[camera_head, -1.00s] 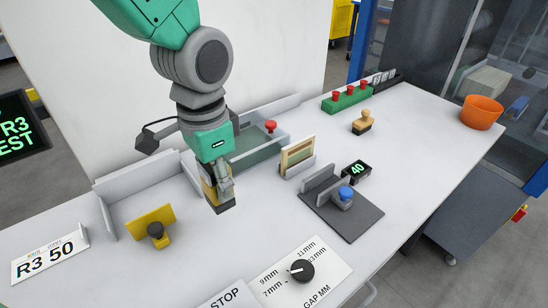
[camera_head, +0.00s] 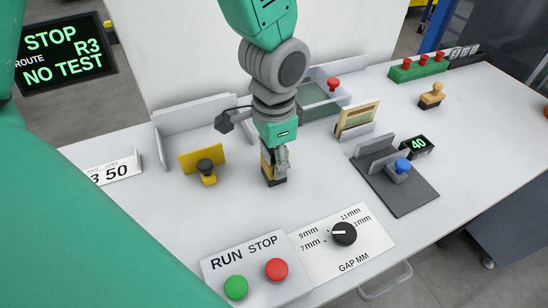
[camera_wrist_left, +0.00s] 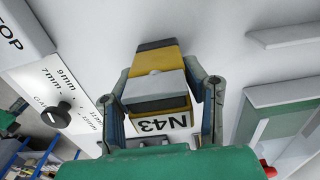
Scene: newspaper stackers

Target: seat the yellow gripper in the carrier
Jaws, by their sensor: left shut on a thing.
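My left gripper (camera_head: 274,162) is shut on the yellow gripper (camera_head: 266,164), a small yellow and dark block above the white tabletop. In the left wrist view the yellow gripper (camera_wrist_left: 155,60) sits between both fingers, with a grey middle part and an N43 label. I cannot tell whether its dark lower end touches the table. No part is plainly marked as the carrier. A yellow bracket with a black knob (camera_head: 207,167) stands to its left. A dark grey base (camera_head: 405,197) with upright grey plates and a blue knob lies to its right. My right gripper is out of view.
A RUN/STOP panel (camera_head: 247,262) and a GAP MM dial (camera_head: 343,234) lie at the front. Low grey walls (camera_head: 205,112), a tray with a red knob (camera_head: 333,84) and a card in a holder (camera_head: 357,119) stand behind. Bare tabletop surrounds the held piece.

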